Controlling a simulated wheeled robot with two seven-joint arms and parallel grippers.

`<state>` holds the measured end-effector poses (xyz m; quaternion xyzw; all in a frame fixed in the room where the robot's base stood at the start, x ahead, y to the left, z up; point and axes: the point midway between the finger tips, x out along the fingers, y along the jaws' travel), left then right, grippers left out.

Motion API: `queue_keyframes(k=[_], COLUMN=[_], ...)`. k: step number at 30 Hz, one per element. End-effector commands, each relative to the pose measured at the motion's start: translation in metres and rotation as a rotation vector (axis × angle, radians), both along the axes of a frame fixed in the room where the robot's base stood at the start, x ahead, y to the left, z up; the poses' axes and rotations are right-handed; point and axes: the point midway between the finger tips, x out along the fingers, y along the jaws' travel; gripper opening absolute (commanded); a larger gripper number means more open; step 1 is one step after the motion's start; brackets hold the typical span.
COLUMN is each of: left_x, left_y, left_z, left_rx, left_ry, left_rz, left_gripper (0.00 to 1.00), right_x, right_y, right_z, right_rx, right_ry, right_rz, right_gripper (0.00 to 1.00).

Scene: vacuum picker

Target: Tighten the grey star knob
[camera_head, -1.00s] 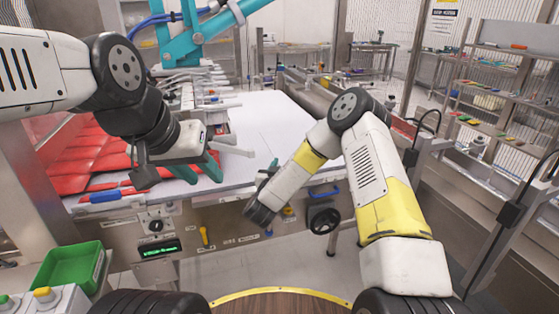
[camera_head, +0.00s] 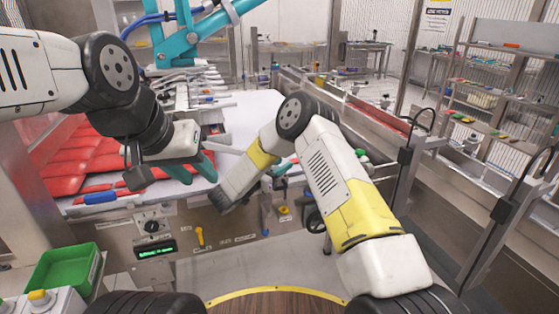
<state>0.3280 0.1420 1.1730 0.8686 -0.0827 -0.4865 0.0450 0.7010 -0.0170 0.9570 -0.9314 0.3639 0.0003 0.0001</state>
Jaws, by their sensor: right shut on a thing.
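My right gripper (camera_head: 281,168) shows only as a bit of teal beside my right forearm, at the near right edge of the white table (camera_head: 262,108). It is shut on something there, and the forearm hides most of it. The grey star knob cannot be made out. The held thing sits where the knob could be, behind my arm. My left gripper (camera_head: 197,171) hangs over the near part of the table, right of the red packs. Its teal fingers look apart, with nothing seen between them.
Red packs (camera_head: 82,160) cover the left of the table. A blue-handled tool (camera_head: 100,197) lies at its front edge. The front panel carries a black knob (camera_head: 152,227), a yellow handle (camera_head: 199,236) and a lit display (camera_head: 156,249). A green bin (camera_head: 62,268) stands at lower left.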

Motion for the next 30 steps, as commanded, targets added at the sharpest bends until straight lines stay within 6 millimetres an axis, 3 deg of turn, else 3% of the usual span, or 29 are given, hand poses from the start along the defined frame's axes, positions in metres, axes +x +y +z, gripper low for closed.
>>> queue_keyframes(k=[9,10,12,13,23,30], left_x=[0.0,0.0,0.0,0.0,0.0,0.0], left_y=[0.0,0.0,0.0,0.0,0.0,0.0], left_z=[0.0,0.0,0.0,0.0,0.0,0.0], left_rx=[0.0,0.0,0.0,0.0,0.0,0.0], left_ry=[0.0,0.0,0.0,0.0,0.0,0.0], left_rz=[0.0,0.0,0.0,0.0,0.0,0.0], left_gripper=[0.36,0.36,0.36,0.36,0.36,0.36], right_x=[0.001,0.001,0.001,0.001,-0.001,-0.026], right_y=[-0.001,-0.001,-0.001,-0.001,0.002,0.026], right_z=[0.002,0.002,0.002,0.001,0.001,0.001], right_rx=[-0.001,-0.001,-0.001,-0.001,0.0,-0.001], right_ry=[-0.005,-0.005,-0.005,-0.004,-0.001,-0.001], right_rz=[-0.001,-0.001,-0.001,-0.001,0.001,0.004], right_gripper=[0.0,0.39,0.53,0.55,0.55,0.55])
